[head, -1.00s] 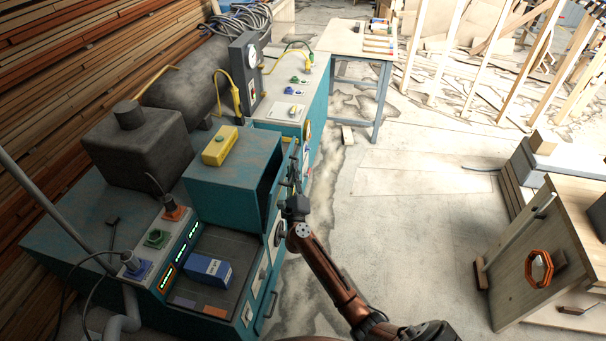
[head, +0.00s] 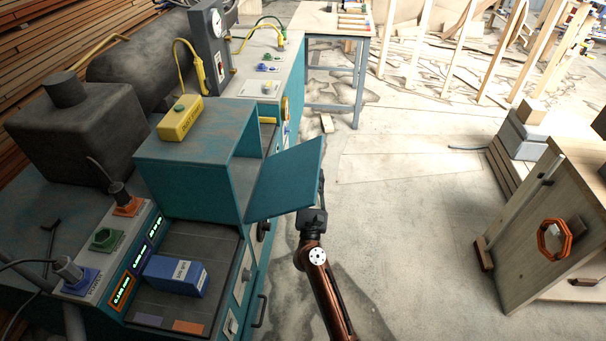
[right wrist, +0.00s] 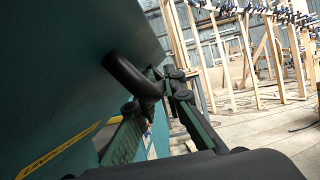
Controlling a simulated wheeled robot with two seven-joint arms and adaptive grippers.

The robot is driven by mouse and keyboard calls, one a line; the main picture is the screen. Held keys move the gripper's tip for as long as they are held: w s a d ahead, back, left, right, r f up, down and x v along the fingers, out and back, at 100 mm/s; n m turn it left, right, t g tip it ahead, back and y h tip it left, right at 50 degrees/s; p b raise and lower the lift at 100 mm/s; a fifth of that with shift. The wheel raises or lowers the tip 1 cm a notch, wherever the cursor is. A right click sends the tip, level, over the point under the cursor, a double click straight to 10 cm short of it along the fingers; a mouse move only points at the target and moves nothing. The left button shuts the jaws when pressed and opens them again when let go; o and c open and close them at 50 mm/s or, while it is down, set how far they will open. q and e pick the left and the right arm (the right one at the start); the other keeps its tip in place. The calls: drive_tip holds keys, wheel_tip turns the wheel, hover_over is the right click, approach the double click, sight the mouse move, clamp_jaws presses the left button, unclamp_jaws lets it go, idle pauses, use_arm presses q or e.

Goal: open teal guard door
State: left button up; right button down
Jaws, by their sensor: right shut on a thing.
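The teal guard door (head: 287,180) stands swung out from the front of the teal guard box (head: 205,150), with the dark inside of the box partly showing. In the right wrist view the door panel (right wrist: 50,70) fills the left side, with a black curved handle (right wrist: 135,76) on it. My right gripper (head: 320,190) is at the door's outer edge, its jaws partly hidden behind the door. In the right wrist view its fingers (right wrist: 155,112) are closed around the handle. My left gripper is not in view.
A yellow control box (head: 180,124) sits on the guard box. A blue carton (head: 176,275) lies on the dark bed below. A wooden cabinet (head: 545,220) stands at the right. The floor (head: 410,200) between is clear.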

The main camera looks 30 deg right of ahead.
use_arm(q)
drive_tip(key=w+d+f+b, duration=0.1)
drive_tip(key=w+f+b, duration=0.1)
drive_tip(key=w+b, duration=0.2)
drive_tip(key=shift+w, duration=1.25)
use_arm(e)
drive_tip(key=shift+s+d+f+m+g+h, duration=0.1)
drive_tip(key=shift+s+d+f+m+h, duration=0.2)
drive_tip(key=shift+f, duration=0.6)
drive_tip(key=shift+w+d+f+m+g+h, duration=0.1)
drive_tip(key=shift+f+m, duration=0.35)
drive_tip(key=shift+f, duration=0.5)
drive_tip(key=shift+s+d+f+m+g+h, duration=0.1)
drive_tip(key=shift+s+d+f+m, duration=0.2)
drive_tip(key=shift+f, duration=0.6)
drive_tip(key=shift+w+a, duration=0.1)
drive_tip(key=shift+a, duration=0.05)
drive_tip(key=c, duration=2.3)
unclamp_jaws()
drive_tip(key=shift+r, duration=0.2)
